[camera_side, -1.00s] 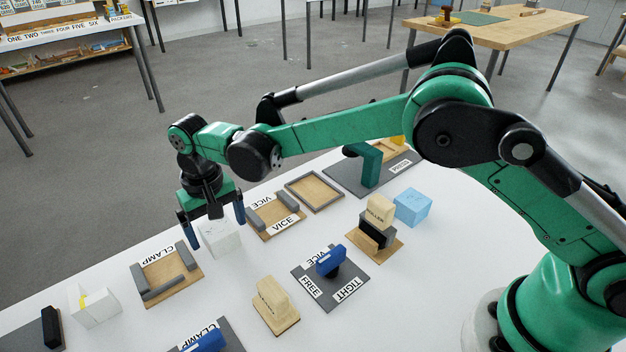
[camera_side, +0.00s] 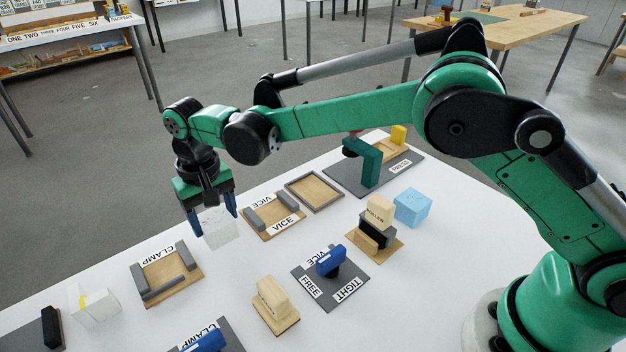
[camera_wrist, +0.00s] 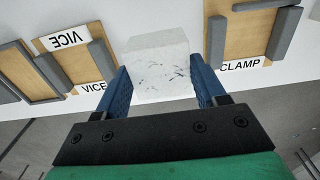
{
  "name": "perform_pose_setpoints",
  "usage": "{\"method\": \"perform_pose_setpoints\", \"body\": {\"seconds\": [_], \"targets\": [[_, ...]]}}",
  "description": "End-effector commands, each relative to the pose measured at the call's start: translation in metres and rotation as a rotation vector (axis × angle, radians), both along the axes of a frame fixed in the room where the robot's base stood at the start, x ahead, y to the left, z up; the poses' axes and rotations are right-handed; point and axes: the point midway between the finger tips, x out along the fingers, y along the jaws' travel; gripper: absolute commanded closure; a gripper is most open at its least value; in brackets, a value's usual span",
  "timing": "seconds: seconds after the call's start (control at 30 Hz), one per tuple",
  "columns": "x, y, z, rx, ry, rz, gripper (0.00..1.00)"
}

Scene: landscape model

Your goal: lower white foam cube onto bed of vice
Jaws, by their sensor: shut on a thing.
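The white foam cube (camera_side: 219,228) is between the two blue fingers of my gripper (camera_side: 214,224), which is shut on it. The cube appears a little above the white table. In the wrist view the cube (camera_wrist: 158,62) has dark specks on its near face, and a finger is against each side. The vice bed (camera_side: 268,217) is a wooden board with two grey jaws and VICE labels. It lies to the right of the cube in the side view and to the left in the wrist view (camera_wrist: 72,62). The bed between its jaws is bare.
The clamp board (camera_side: 163,272) with grey bars lies front left of the cube. An empty wooden tray (camera_side: 313,191) is just beyond the vice. The blue vice handle (camera_side: 330,262) on its FREE/TIGHT plate and a light wooden block (camera_side: 272,300) stand nearer.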

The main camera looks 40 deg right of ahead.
Motion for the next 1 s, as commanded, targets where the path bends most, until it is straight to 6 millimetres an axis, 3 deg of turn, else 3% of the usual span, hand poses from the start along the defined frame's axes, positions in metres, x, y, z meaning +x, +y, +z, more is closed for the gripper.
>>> {"method": "perform_pose_setpoints", "body": {"seconds": [0.43,0.83,0.93,1.0], "targets": [[0.0,0.0,0.029,0.0,0.0,0.0,0.65],[0.0,-0.001,0.033,0.0,0.0,0.0,0.65],[0.002,-0.011,0.032,0.0,0.0,-0.004,0.65],[0.004,-0.03,0.031,0.0,0.0,-0.008,0.65]]}}
